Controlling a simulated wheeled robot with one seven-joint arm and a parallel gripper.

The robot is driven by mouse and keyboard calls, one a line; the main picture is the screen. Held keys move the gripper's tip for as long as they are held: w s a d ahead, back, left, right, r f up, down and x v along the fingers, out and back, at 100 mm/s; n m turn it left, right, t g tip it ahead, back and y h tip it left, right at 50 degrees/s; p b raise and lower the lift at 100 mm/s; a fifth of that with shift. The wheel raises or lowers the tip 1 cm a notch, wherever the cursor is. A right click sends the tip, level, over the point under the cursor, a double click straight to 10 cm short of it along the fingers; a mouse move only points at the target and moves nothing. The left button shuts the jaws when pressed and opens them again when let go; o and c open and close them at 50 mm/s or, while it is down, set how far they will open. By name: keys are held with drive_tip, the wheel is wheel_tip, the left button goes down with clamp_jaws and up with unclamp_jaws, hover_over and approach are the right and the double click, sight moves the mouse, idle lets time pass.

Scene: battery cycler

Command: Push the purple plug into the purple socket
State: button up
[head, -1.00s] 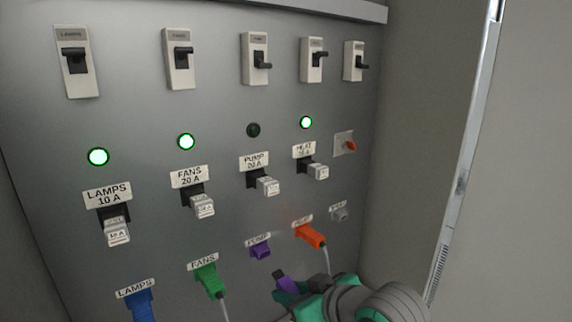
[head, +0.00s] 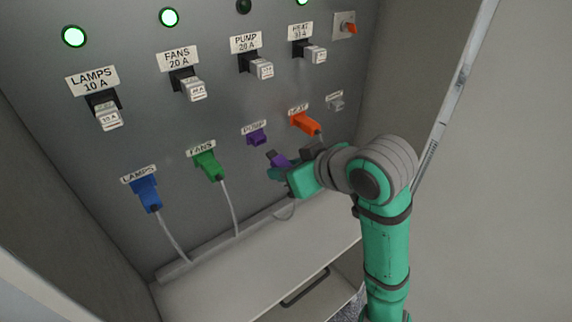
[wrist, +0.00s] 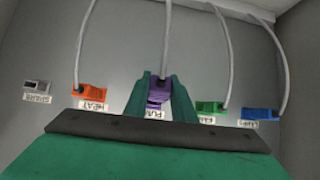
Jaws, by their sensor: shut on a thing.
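The purple socket (head: 257,137) sits on the grey panel under the PUMP label, between the green and orange plugs. My gripper (head: 283,166) is shut on the purple plug (head: 277,159). It holds the plug in front of the panel, just below and right of the purple socket, with a small gap showing in the head view. In the wrist view the purple plug (wrist: 158,84) is between the green fingers of my gripper (wrist: 160,92), with its cable running up. There the plug and fingers largely cover the socket and the PUMP label (wrist: 155,109).
An orange plug (head: 305,123) sits close to the right of the socket, a green plug (head: 208,163) and a blue plug (head: 146,192) to the left, with hanging cables. A grey spare socket (head: 336,102) is at right. A pale shelf (head: 300,245) lies below.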

sight(278, 156)
drive_tip(key=shift+s+d+r+g+h, duration=0.1)
drive_tip(key=shift+r+g+h, duration=0.1)
drive_tip(key=shift+r, duration=0.2)
drive_tip(key=shift+s+r+g+h, duration=0.1)
drive_tip(key=shift+r+g, duration=0.1)
drive_tip(key=shift+r, duration=0.2)
drive_tip(key=shift+s+d+r+g, duration=0.1)
drive_tip(key=shift+s+r+g, duration=0.1)
drive_tip(key=shift+g, duration=0.1)
drive_tip(key=shift+w+a+f+g+h, duration=0.2)
drive_tip(key=shift+w+a+h, duration=0.25)
drive_tip(key=shift+w, duration=0.4)
drive_tip(key=shift+w+a+f+g+h, duration=0.1)
drive_tip(key=shift+w+a+g+h, duration=0.25)
drive_tip(key=shift+w+a, duration=0.35)
drive_tip(key=shift+w+a, duration=0.4)
drive_tip(key=shift+w, duration=0.3)
drive_tip(key=shift+w+a, duration=0.35)
drive_tip(key=shift+w, duration=0.3)
idle(2.9)
drive_tip(key=o, duration=0.9)
drive_tip(key=shift+r, duration=0.1)
